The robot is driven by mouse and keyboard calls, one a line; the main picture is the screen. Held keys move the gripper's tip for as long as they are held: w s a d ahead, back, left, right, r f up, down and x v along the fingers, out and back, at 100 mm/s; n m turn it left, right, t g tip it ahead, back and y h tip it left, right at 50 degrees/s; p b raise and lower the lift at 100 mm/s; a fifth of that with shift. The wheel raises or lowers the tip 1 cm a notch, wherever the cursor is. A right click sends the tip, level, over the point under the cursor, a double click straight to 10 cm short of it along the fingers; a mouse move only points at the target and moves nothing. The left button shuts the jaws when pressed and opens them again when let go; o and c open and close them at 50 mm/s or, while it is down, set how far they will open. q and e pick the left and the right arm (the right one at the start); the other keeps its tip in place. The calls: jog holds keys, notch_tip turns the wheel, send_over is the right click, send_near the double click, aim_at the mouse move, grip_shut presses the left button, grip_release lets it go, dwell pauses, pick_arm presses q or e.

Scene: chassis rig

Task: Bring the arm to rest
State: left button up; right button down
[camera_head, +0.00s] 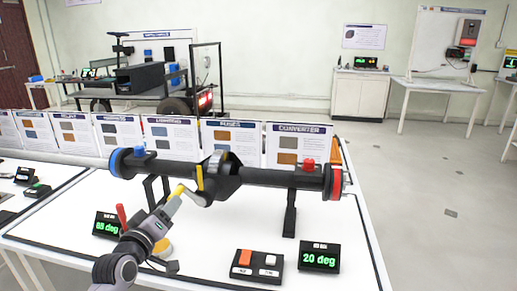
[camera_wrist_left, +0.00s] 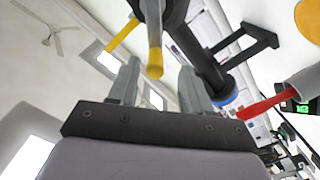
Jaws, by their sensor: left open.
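My left gripper (camera_head: 168,212) is above the white table, close to a yellow-ended handle (camera_head: 176,195) on the axle rig. In the left wrist view the fingers of my left gripper (camera_wrist_left: 161,82) are apart, and the yellow handle end (camera_wrist_left: 154,55) shows near the gap between the fingertips. I cannot tell whether they touch. The black axle (camera_head: 265,177) lies across stands, with a blue ring at its left end and a red ring at its right. A second yellow bar (camera_head: 199,178) stands by its middle. My right gripper is not in view.
A red lever (camera_head: 122,217) and a green-lit display (camera_head: 107,225) are beside my left arm. A button box (camera_head: 256,266) and a "20 deg" display (camera_head: 319,257) stand at the table's front. Printed panels (camera_head: 230,143) line the back. Open floor lies right.

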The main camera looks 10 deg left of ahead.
pick_arm(q)
jog(key=s+d+f+m+g+h, duration=0.1)
jog(key=s+d+f+m+g, duration=0.25)
jog(key=s+f, duration=0.45)
jog(key=s+d+f+m+g, duration=0.3)
jog(key=s+f+g, duration=0.15)
jog(key=s, duration=0.45)
jog(key=s+f+m+g+y, duration=0.1)
jog(key=s+f+g, duration=0.15)
jog(key=s, duration=0.75)
jog(key=s+f+m+g, duration=0.2)
jog(key=s+g, duration=0.1)
jog(key=s, duration=0.6)
jog(key=w+d+f+t+h+p, duration=0.1)
jog(key=w+d+f+t, duration=0.2)
jog(key=w+f+t, duration=0.3)
jog(key=shift+d+f+h, duration=0.15)
jog(key=shift+f+h, duration=0.15)
jog(key=shift+f, duration=0.6)
